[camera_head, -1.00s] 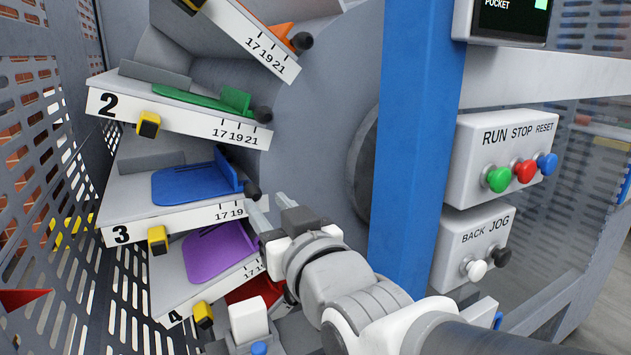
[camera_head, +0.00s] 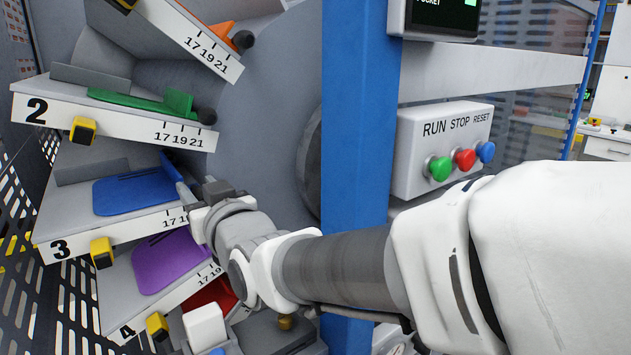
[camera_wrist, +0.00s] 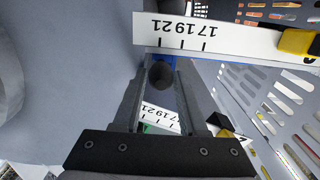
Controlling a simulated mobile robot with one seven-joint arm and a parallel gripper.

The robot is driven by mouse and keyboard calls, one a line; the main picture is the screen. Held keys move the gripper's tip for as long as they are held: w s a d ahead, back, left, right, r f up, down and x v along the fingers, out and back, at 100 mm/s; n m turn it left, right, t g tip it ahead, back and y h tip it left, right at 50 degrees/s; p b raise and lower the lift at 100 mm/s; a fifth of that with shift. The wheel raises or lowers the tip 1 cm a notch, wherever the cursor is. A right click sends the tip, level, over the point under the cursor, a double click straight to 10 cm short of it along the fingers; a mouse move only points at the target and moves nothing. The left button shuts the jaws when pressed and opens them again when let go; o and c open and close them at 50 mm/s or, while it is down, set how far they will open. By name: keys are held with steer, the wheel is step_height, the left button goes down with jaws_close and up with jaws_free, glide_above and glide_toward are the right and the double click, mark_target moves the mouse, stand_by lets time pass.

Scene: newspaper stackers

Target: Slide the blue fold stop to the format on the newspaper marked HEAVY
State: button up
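The blue fold stop (camera_head: 135,191) lies on the pocket marked 3 (camera_head: 60,249), its upright plate toward the right end. Its blue also shows between my fingertips in the wrist view (camera_wrist: 160,58). My gripper (camera_head: 200,190) is at the right end of that pocket. In the wrist view its fingers are apart, with a dark round knob (camera_wrist: 162,75) between them; whether they touch it is hard to tell. The gripper hides part of the pocket 3 scale in the head view. A 17-19-21 scale (camera_wrist: 178,30) shows inverted in the wrist view. No newspaper marked HEAVY is visible.
Pocket 2 (camera_head: 60,110) with a green stop (camera_head: 140,100) is above. Pocket 4 with a purple stop (camera_head: 168,262) is below. A blue post (camera_head: 352,120) and the RUN, STOP, RESET box (camera_head: 440,150) stand at right. Perforated guarding is at left.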

jaws_close()
stand_by(1.2)
